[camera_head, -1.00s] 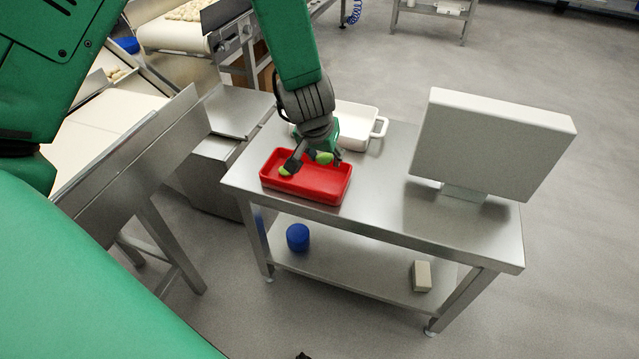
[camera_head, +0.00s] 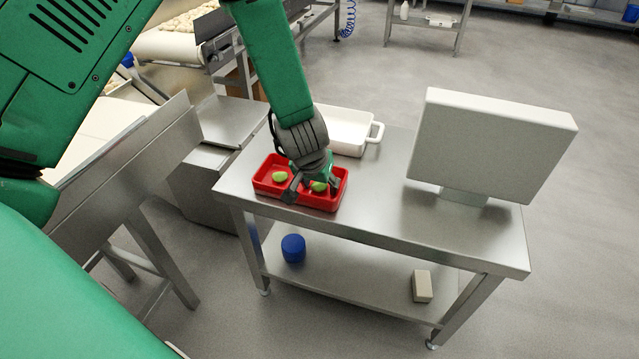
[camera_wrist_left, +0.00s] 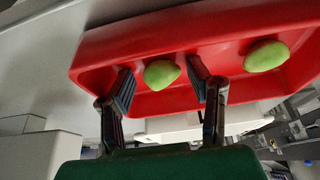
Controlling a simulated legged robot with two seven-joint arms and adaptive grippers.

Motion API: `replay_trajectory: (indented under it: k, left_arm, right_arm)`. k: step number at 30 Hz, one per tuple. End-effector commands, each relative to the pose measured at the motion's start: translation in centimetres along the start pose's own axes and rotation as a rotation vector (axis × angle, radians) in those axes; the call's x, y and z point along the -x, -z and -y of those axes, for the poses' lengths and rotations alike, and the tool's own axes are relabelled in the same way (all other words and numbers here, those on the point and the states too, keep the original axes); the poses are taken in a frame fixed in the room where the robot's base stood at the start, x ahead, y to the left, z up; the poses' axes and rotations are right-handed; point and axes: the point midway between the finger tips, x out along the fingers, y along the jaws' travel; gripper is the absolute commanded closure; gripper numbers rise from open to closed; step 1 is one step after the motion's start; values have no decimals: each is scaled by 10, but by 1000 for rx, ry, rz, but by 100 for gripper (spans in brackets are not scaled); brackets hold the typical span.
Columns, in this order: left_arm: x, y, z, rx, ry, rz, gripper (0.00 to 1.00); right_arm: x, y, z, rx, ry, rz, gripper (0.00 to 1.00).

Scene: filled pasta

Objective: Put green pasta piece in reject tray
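The red reject tray (camera_head: 262,188) stands on the steel table, and its inside fills the upper wrist view (camera_wrist_left: 225,30). Two green pasta pieces are in the tray's outline. One (camera_head: 280,176) lies in its left part, clear of the fingers, and is at the right in the wrist view (camera_wrist_left: 266,55). The other green piece (camera_head: 319,187) is between my left gripper's fingers; in the wrist view (camera_wrist_left: 161,73) gaps show on both sides of it. My left gripper (camera_head: 313,191) is open, pointing down at the tray (camera_wrist_left: 160,68). My right gripper is not in view.
A white handled tray (camera_head: 350,132) stands behind the red one. A grey box-like panel (camera_head: 490,150) stands at the table's right. The tabletop between them is clear. A blue container (camera_head: 293,248) and a pale block (camera_head: 422,286) are on the lower shelf.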

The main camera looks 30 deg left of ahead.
Motion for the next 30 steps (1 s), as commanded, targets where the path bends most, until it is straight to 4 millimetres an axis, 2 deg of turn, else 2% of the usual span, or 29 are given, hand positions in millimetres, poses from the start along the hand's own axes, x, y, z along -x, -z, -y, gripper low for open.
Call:
replay_trajectory:
  k: [4,7,21,25,30]
  left_arm:
    - [1,0,0,0,0,1,54]
    - [9,1,0,-1,0,1,54]
    - [102,2,0,-2,1,-1,54]
    - [116,1,0,-1,0,1,54]
    - [122,0,0,-1,0,1,54]
  right_arm:
    - [0,0,0,0,0,0,60]
    - [4,0,0,0,0,0,60]
    - [42,2,0,0,0,0,60]
    - [47,2,0,0,0,0,60]
    - [49,3,0,0,0,0,60]
